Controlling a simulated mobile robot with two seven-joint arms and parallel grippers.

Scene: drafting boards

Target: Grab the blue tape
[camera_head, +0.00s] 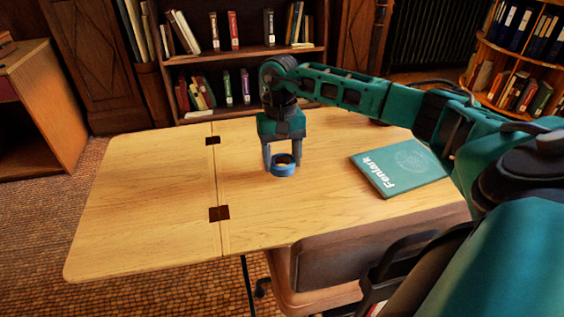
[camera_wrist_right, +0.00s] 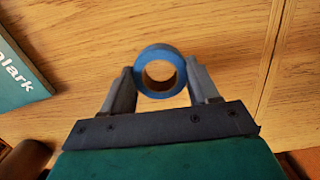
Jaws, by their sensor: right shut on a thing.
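The blue tape (camera_head: 283,169) is a small roll with a brown inner core, at the middle of the wooden table. My right gripper (camera_head: 283,163) points down over the tape with one finger on each side of it. In the right wrist view the tape (camera_wrist_right: 160,72) sits between the two fingertips of the gripper (camera_wrist_right: 161,83), which is shut on it. Whether the tape touches the table or is slightly raised is hard to tell. My left gripper is in neither view.
A teal book (camera_head: 402,167) lies on the table (camera_head: 150,190) to the right of the tape. Dark hinges (camera_head: 219,213) mark a seam left of the tape. A brown chair (camera_head: 345,262) stands at the near edge. Bookshelves (camera_head: 240,52) stand behind. The table's left part is clear.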

